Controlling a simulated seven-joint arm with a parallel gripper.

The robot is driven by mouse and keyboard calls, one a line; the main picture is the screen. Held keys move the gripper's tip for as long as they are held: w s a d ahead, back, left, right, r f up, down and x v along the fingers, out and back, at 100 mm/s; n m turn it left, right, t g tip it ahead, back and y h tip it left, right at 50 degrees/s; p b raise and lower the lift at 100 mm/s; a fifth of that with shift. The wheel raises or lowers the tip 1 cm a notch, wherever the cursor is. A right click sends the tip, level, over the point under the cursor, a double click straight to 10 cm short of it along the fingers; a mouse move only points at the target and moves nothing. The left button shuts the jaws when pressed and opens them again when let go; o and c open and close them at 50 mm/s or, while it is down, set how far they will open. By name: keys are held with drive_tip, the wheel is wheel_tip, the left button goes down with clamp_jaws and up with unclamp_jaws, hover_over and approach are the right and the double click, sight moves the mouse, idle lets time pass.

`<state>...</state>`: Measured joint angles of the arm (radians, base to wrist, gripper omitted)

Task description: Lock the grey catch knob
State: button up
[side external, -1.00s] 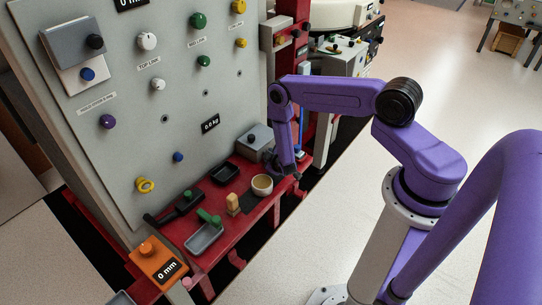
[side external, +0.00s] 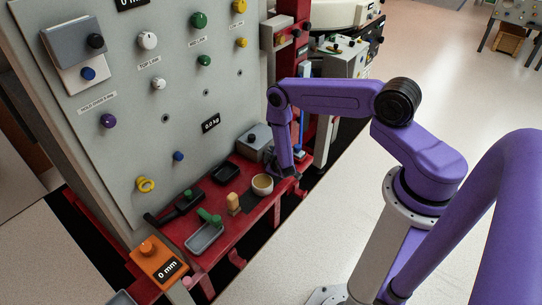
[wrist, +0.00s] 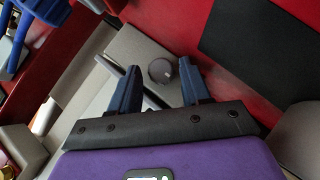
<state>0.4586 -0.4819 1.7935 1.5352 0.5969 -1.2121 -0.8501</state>
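In the wrist view, a round dark grey knob (wrist: 161,71) sits on a light grey surface. I take it for the catch knob, though its lock position cannot be read. My gripper (wrist: 158,68) is open, with its two dark blue fingers apart. The knob appears between the fingertips, nearer the right one; the gap to it and any contact cannot be judged. In the side view my gripper (side external: 289,171) points down at the bench's right end, its fingers hard to make out. A grey box (side external: 262,152) with a dark knob stands just left of my arm.
A grey rod (wrist: 145,90) runs diagonally beside the left finger. A blue part (wrist: 38,14) is at upper left. On the red bench (side external: 241,225) stand a cup (side external: 262,184), a black tray (side external: 226,173) and a grey tray (side external: 205,238). The tall grey panel (side external: 130,120) rises behind.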

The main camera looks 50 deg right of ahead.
drive_tip(key=m+y, duration=0.1)
drive_tip(key=y, duration=0.2)
drive_tip(key=shift+d+r+m, duration=0.1)
drive_tip(key=shift+d+m, duration=0.1)
drive_tip(key=shift+m, duration=0.2)
drive_tip(key=y, duration=0.1)
drive_tip(key=m+y, duration=0.1)
drive_tip(key=y, duration=0.1)
drive_tip(key=shift+d+r+m+g, duration=0.1)
drive_tip(key=shift+d+m+g, duration=0.2)
drive_tip(key=shift+g, duration=0.1)
drive_tip(key=v, duration=1.8)
drive_tip(key=a+r+n+g+y, duration=0.1)
drive_tip(key=a+r+n+g, duration=0.1)
drive_tip(key=a+r, duration=0.3)
drive_tip(key=a+r+n+g+y, duration=0.2)
drive_tip(key=a+r, duration=0.3)
drive_tip(key=a, duration=0.7)
drive_tip(key=shift+r+n, duration=0.4)
drive_tip(key=shift+n, duration=0.2)
